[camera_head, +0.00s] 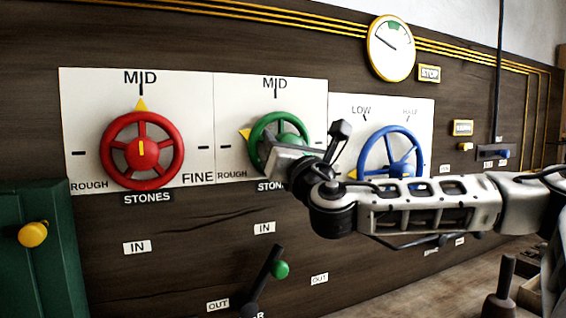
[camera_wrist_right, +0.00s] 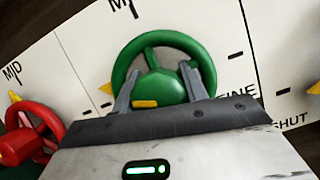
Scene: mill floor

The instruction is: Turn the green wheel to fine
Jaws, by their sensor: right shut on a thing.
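The green wheel (camera_head: 267,130) is on a white plate between the red and blue wheels, with MID at the top and ROUGH at lower left. Its yellow pointer (camera_head: 245,134) is at the left, toward the ROUGH side. My right gripper (camera_head: 278,150) is at the wheel and covers its lower right part. In the right wrist view, the gripper's fingers (camera_wrist_right: 160,80) sit on either side of the green hub (camera_wrist_right: 158,90), shut on it. The FINE label (camera_wrist_right: 237,93) shows at lower right there, partly covered by the gripper. My left gripper is out of view.
The red wheel (camera_head: 142,151) stands to the left, its pointer at MID. The blue wheel (camera_head: 390,152) is at the right, partly behind my right arm. A round gauge (camera_head: 391,48) hangs above.

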